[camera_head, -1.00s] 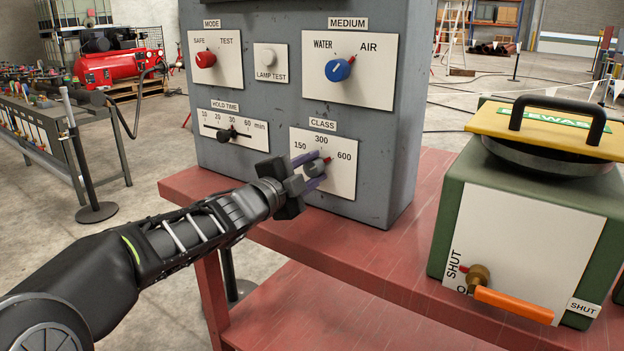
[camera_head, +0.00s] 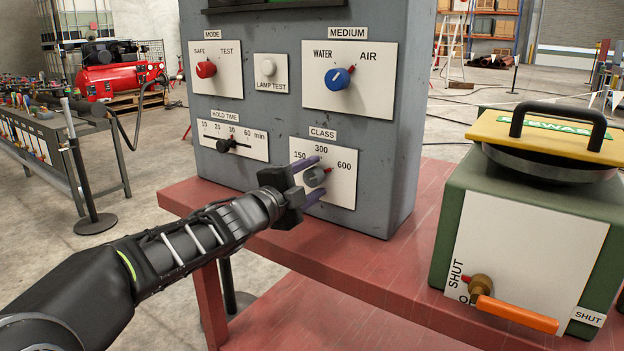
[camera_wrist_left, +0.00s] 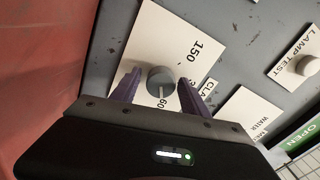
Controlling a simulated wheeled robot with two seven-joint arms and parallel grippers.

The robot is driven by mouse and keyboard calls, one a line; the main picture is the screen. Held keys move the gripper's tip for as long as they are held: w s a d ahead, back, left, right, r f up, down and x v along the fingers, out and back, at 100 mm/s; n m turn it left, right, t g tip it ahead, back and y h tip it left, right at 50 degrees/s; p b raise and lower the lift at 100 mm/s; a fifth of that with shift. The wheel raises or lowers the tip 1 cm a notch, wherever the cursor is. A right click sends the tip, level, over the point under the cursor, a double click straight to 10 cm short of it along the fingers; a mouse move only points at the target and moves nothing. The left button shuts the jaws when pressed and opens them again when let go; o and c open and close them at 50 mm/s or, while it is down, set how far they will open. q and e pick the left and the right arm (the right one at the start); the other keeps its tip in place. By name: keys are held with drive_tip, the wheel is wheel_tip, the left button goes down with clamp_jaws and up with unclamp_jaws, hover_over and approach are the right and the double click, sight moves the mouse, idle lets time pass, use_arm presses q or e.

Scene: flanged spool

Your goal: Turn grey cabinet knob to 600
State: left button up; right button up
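The grey knob (camera_head: 315,177) sits on the white CLASS panel (camera_head: 345,190), low on the grey cabinet (camera_head: 290,100). My left gripper (camera_head: 318,177) is open, with purple fingers above and below the knob in the head view. In the left wrist view, the fingers of the gripper (camera_wrist_left: 158,82) flank the knob with gaps showing. My right gripper is out of view.
The HOLD TIME slider (camera_head: 228,145), red MODE knob (camera_head: 206,69), LAMP TEST button (camera_head: 268,61) and blue MEDIUM knob (camera_head: 338,78) are nearby. A green box (camera_head: 450,215) with an orange-handled valve (camera_head: 515,313) stands right on the red bench (camera_head: 400,250).

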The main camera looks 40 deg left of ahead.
use_arm(q)
drive_tip(key=shift+s, duration=0.1)
drive_tip(key=s+p, duration=0.1)
drive_tip(key=s, duration=0.6)
drive_tip(key=shift+s+d+p, duration=0.1)
drive_tip(key=shift+s+p, duration=0.2)
idle(0.5)
